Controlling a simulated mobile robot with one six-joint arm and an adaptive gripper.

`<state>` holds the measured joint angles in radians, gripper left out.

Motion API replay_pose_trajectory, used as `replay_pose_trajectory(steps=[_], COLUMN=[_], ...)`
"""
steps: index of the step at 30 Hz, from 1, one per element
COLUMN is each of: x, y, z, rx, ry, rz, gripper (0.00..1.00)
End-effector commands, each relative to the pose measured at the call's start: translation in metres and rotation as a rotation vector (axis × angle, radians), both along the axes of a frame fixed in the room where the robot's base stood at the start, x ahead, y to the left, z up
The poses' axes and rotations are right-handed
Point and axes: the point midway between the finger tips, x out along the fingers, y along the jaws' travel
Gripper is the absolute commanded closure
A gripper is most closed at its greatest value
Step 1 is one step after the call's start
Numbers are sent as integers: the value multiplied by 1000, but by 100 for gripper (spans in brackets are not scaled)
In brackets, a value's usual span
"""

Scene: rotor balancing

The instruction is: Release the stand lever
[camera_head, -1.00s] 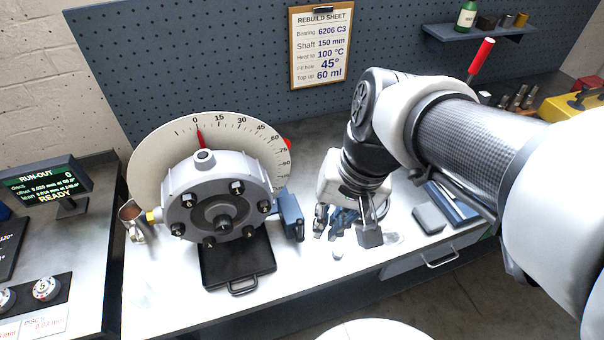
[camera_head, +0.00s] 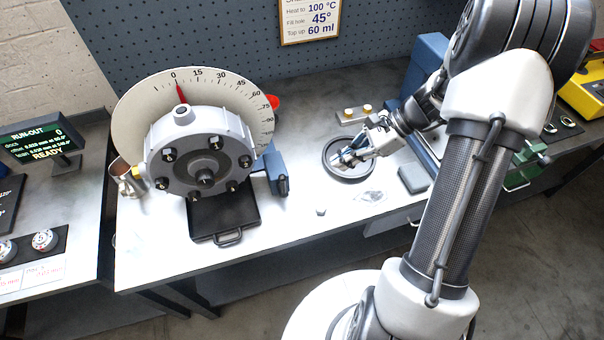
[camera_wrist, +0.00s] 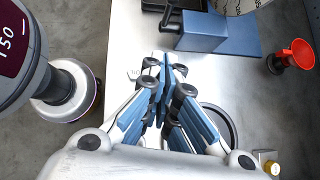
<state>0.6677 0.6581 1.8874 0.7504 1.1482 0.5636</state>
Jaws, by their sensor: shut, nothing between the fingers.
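The rotor stand's blue block (camera_head: 271,165) sits on the bench just right of the round grey flanged housing (camera_head: 240,150). A short dark lever (camera_head: 283,185) shows on its near right side. In the wrist view the blue block (camera_wrist: 205,32) is ahead of the fingers, at the top, with the black lever (camera_wrist: 168,20) at its left end. My gripper (camera_head: 341,160) is right of the stand, above a black ring on the bench, apart from the lever. In the wrist view its blue-padded fingertips (camera_wrist: 157,62) are together and empty.
A black ring (camera_head: 327,150) lies under my gripper. A black tray (camera_head: 207,222) is below the housing. A large graduated dial (camera_head: 135,105) stands behind it. A red funnel-like thing (camera_wrist: 300,52) stands right of the stand in the wrist view. Bench between gripper and stand is mostly clear.

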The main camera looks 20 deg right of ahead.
Motion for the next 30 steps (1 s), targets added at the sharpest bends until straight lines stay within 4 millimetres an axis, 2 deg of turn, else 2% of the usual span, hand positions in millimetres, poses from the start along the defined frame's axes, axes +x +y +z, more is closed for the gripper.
replay_pose_trajectory(steps=[11, 16, 20, 30], x=[1, 2, 4, 13], y=[-2, 3, 17, 67], z=[-4, -10, -24, -77], rx=[12, 13, 14, 12], ry=[9, 9, 11, 11], rz=[-18, -17, -13, -13], gripper=[100, 100, 100, 100])
